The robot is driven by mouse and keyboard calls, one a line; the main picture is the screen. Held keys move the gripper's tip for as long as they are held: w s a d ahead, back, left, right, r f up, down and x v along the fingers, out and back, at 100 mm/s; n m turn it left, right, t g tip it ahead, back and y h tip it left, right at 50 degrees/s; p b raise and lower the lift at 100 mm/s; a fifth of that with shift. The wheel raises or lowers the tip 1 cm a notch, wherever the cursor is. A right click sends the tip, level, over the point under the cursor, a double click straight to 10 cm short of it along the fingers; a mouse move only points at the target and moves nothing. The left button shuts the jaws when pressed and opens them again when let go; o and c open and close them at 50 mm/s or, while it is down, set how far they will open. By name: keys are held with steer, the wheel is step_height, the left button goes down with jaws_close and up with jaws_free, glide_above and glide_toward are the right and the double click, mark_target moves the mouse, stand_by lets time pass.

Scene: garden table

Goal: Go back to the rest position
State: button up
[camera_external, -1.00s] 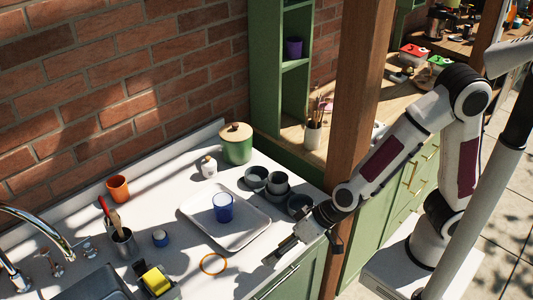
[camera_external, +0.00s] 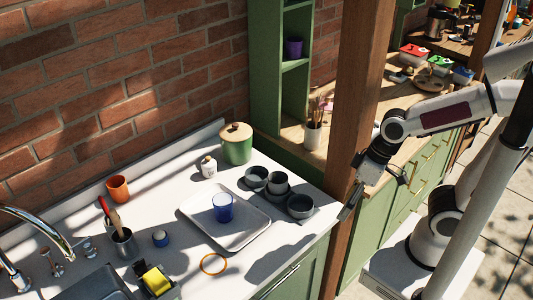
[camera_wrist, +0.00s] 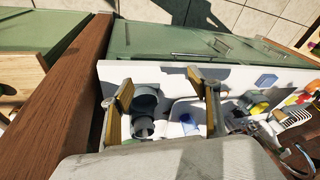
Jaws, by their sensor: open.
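My gripper (camera_external: 374,193) is open and empty, in the air beside the wooden post, off the right end of the white counter (camera_external: 185,270). Its two fingers also show apart in the wrist view (camera_wrist: 163,92), with nothing between them held. A blue cup (camera_external: 223,208) stands on the white tray (camera_external: 246,236), well to the left of my gripper. The cup also shows in the wrist view (camera_wrist: 188,122).
The wooden post (camera_external: 355,90) stands close to my gripper. Grey bowls and cups (camera_external: 278,183) sit at the counter's right end.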

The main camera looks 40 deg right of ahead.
steer(key=d+r+m+t+h, duration=0.1)
steer(key=d+r+m, duration=0.1)
steer(key=d, duration=0.6)
steer(key=s+d+r+m+t+h, duration=0.1)
steer(key=d+r+m+t+h, duration=0.1)
steer(key=d+r, duration=0.3)
steer(key=d, duration=0.3)
steer(key=shift+d, duration=0.15)
